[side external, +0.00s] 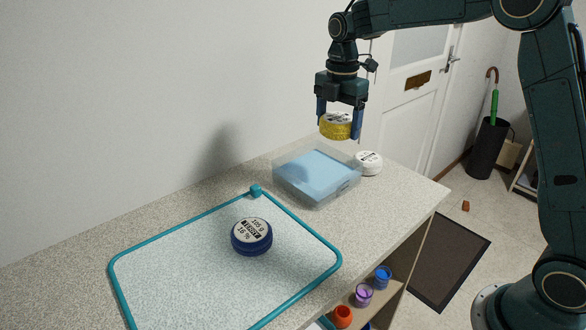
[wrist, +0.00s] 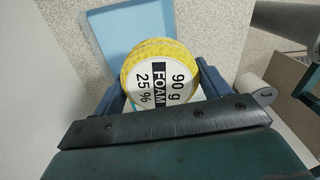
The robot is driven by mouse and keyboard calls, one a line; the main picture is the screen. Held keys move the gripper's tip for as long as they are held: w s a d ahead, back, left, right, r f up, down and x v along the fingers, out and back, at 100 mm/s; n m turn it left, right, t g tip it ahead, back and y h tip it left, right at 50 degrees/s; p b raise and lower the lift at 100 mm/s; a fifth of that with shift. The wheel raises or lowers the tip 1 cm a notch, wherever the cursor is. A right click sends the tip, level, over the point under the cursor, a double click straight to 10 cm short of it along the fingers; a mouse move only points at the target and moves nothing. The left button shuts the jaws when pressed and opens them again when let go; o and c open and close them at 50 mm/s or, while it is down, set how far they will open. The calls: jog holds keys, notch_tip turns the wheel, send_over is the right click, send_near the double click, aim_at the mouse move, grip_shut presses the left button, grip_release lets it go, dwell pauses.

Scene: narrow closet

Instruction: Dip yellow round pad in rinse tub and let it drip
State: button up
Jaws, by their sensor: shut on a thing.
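My gripper (side external: 339,118) points down and is shut on the yellow round pad (side external: 336,130). The pad hangs in the air above the far side of the rinse tub. In the wrist view the yellow pad (wrist: 150,53) sits between the blue fingers, and its white label reads "90 g FOAM 25 %". The rinse tub (side external: 318,199) is a clear, shallow box with light blue contents, standing on the counter. Part of the tub (wrist: 91,40) shows behind the pad in the wrist view.
A teal-rimmed mat (side external: 180,290) lies on the speckled counter, with a dark blue round pad (side external: 252,240) labelled "TERRY" on it. A white round item (side external: 369,163) stands right of the tub. Cups (side external: 364,294) sit on a shelf below the counter edge.

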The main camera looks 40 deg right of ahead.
jog(key=w+f, duration=0.3)
jog(key=w, duration=0.2)
jog(key=shift+a, duration=0.3)
jog(key=shift+w+f, duration=0.1)
jog(key=shift+f, duration=0.15)
jog(key=shift+f, duration=5.65)
jog(key=shift+r, duration=0.2)
notch_tip(320, 180, up, 7)
jog(key=shift+f, duration=0.2)
jog(key=shift+r, duration=0.1)
jog(key=shift+r, duration=2.4)
